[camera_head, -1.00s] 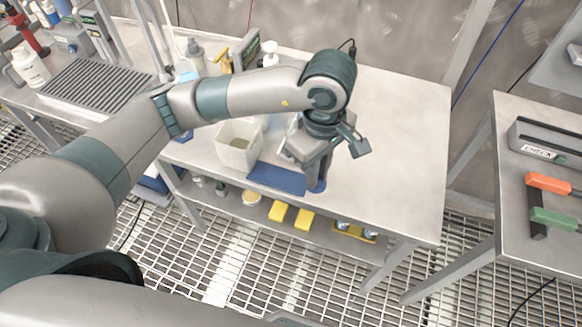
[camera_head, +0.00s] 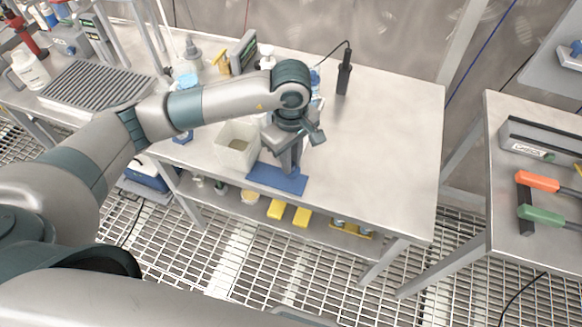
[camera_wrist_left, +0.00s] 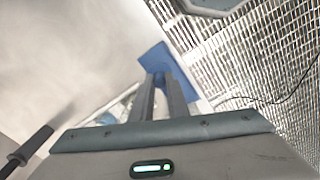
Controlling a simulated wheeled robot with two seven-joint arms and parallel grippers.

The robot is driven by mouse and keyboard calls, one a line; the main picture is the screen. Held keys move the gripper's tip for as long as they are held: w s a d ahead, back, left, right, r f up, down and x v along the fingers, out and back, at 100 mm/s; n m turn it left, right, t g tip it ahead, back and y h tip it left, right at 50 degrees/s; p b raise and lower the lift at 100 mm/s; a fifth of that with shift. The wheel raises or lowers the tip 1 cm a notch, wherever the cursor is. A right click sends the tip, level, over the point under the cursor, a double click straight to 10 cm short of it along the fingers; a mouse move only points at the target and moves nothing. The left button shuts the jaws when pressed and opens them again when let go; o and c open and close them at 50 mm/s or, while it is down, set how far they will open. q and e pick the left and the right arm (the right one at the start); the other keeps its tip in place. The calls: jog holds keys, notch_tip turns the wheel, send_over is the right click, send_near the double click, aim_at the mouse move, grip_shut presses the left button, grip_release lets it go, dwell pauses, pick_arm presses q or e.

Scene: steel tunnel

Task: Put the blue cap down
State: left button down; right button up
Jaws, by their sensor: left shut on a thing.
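My left gripper (camera_head: 289,171) points down over the right part of a flat blue mat (camera_head: 262,177) near the front edge of the steel table. It is shut on the blue cap (camera_wrist_left: 160,77), a small dark blue piece between the fingertips in the left wrist view. In the head view the cap blends with the mat, and I cannot tell whether it touches it. The mat also shows beyond the fingertips in the left wrist view (camera_wrist_left: 153,59). My right gripper is out of view.
A white open bin (camera_head: 236,150) stands just left of the mat. A black handheld device (camera_head: 344,76) with a cable stands at the back. Bottles and a grey ribbed tray (camera_head: 95,86) are farther left. The table's right half (camera_head: 385,150) is clear.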

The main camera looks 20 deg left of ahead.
pick_arm(q)
notch_tip(320, 180, down, 3)
jog(key=shift+s+r+p, duration=0.1)
jog(key=shift+r+p, duration=0.05)
jog(key=shift+p, duration=0.6)
jog(key=shift+f, duration=0.55)
jog(key=shift+f+b, duration=0.2)
jog(key=shift+b, duration=0.1)
jog(key=c, duration=1.7)
grip_release()
jog(key=shift+r, duration=0.15)
